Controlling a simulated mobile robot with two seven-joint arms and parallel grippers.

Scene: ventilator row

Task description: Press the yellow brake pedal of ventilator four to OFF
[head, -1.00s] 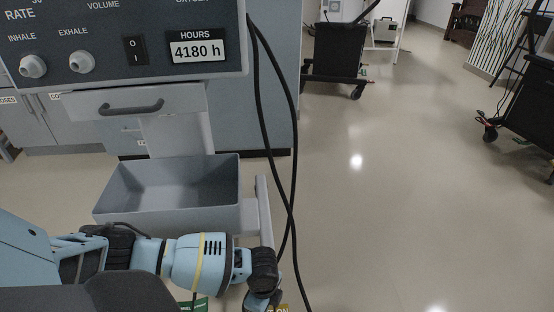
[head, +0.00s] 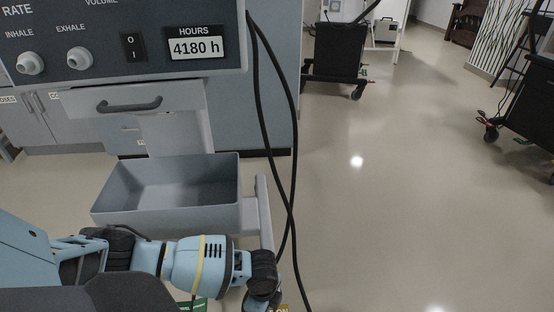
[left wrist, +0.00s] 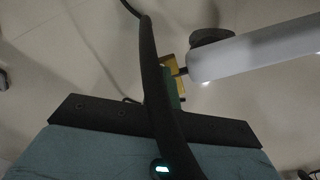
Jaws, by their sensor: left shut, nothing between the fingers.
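The yellow pedal (left wrist: 175,68) shows in the left wrist view beside a caster wheel and a grey base leg, partly hidden by a dark curved bar or cable. In the head view a small yellow piece with letters ending in "ON" (head: 283,308) shows at the bottom edge. Contact with the pedal cannot be told. My right gripper is out of view.
A grey open bin (head: 165,216) is on the ventilator above my left forearm. Black cables (head: 291,170) hang close right of my gripper. A grey leg (left wrist: 255,50) with a caster (left wrist: 210,37) is near the pedal.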

